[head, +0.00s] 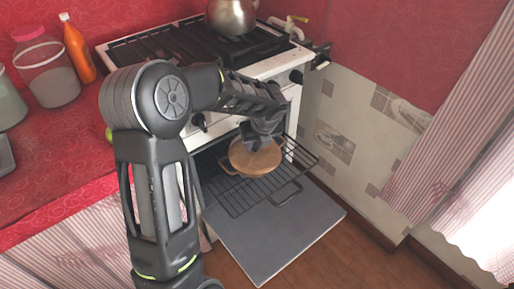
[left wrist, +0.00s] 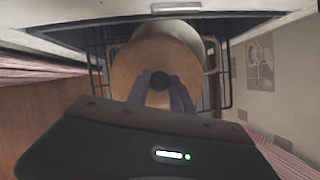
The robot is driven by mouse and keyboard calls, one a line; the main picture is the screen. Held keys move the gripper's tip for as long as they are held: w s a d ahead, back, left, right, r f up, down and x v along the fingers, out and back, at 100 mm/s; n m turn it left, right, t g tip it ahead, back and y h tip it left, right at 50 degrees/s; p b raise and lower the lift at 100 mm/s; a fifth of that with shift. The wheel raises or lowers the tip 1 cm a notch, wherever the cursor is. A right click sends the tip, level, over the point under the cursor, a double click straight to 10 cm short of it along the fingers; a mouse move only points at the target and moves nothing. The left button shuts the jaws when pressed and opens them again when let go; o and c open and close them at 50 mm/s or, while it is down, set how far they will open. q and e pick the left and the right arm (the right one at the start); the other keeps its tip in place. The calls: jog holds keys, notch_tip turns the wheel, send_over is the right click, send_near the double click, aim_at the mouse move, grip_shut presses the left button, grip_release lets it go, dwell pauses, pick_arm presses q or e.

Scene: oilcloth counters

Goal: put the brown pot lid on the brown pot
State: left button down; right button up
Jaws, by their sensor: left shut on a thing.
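The brown pot lid (head: 262,162) is at the front of the open oven, below my left gripper (head: 262,137). In the left wrist view the round lid (left wrist: 135,68) has a dark knob (left wrist: 160,82), and the fingers of my left gripper (left wrist: 163,88) are shut on it. The brown pot (left wrist: 168,32) shows behind the lid in the left wrist view, with a side handle (left wrist: 212,55). The lid covers much of the pot, and I cannot tell whether it touches the rim. My right gripper is not in view.
A wire rack (head: 236,200) extends from the oven over its lowered door (head: 280,235). A metal kettle (head: 232,17) stands on the stove above. Jars (head: 50,75) and an orange bottle (head: 77,48) stand on the red counter at left. The floor at right is clear.

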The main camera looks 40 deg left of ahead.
pick_arm(q)
jog(key=shift+w+a+f, duration=0.25)
jog(key=shift+w+a, duration=0.25)
jog(key=shift+w+a+f, duration=0.25)
jog(key=shift+w+a, duration=0.2)
jog(key=shift+w, duration=0.05)
jog(key=shift+w+a+p, duration=0.4)
jog(key=shift+w+a, duration=0.1)
jog(key=shift+w+a+f, duration=0.1)
jog(key=shift+w+a, duration=0.25)
jog(key=shift+w, duration=0.05)
jog(key=shift+p, duration=0.45)
jog(key=shift+f, duration=0.4)
jog(key=c, duration=1)
grip_release()
jog(key=shift+c, duration=0.2)
